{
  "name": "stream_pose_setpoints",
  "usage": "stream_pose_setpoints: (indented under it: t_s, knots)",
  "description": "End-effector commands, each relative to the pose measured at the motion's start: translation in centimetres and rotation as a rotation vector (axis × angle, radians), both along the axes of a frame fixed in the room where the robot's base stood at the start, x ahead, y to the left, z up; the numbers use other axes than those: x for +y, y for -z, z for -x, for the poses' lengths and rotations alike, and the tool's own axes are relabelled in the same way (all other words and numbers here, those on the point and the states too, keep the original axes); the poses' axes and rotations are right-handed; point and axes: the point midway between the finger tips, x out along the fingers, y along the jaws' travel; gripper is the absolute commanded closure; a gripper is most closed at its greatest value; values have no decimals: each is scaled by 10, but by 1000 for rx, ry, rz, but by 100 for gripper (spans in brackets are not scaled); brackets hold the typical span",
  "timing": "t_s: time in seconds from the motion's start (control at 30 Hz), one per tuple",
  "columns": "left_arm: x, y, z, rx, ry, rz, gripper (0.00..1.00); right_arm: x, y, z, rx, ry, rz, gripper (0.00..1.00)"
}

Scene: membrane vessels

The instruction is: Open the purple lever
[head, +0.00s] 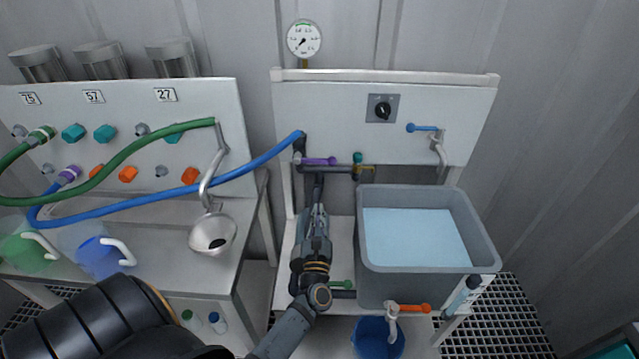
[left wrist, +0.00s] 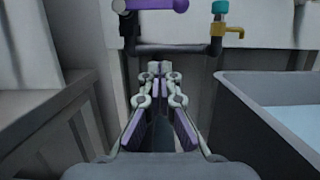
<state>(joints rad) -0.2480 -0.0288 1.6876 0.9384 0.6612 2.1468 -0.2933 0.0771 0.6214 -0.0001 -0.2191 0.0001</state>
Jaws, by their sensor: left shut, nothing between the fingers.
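The purple lever (head: 320,161) lies across the dark pipe fitting at the left of the sink panel, below the end of the blue hose. Its near part shows at the top edge of the left wrist view (left wrist: 158,5), running sideways to a rounded end on the right. My left gripper (head: 318,208) points toward the panel below the lever, apart from it. In the left wrist view its fingertips (left wrist: 158,68) are together and hold nothing. The horizontal pipe lies between them and the lever in that picture. My right gripper is not in view.
A grey water-filled basin (head: 484,226) stands right of my left gripper. A teal tap with a brass spout (head: 364,171) sits right of the lever. The blue hose (head: 265,170) and green hose (head: 150,145) cross the left. A green lever (head: 341,284) and orange lever (head: 414,308) lie lower.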

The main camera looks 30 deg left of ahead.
Motion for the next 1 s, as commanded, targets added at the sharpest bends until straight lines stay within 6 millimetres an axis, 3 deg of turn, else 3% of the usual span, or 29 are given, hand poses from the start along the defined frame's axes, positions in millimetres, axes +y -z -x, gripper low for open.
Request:
stream_pose_setpoints:
  t_s: [0.1,0.17,0.47,0.53,0.7,1.0]
  knots:
    - [9,-9,-15,-2,0,-4,100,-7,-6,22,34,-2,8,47]
    - [15,-12,-25,-2,1,-5,100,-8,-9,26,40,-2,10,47]
    - [48,-26,-79,0,0,-6,100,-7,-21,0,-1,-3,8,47]
    - [49,-42,-79,0,0,-2,100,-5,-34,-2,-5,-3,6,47]
    - [48,-60,-79,2,0,-3,100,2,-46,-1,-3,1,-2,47]
    - [48,-63,-79,2,1,-4,100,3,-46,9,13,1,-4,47]
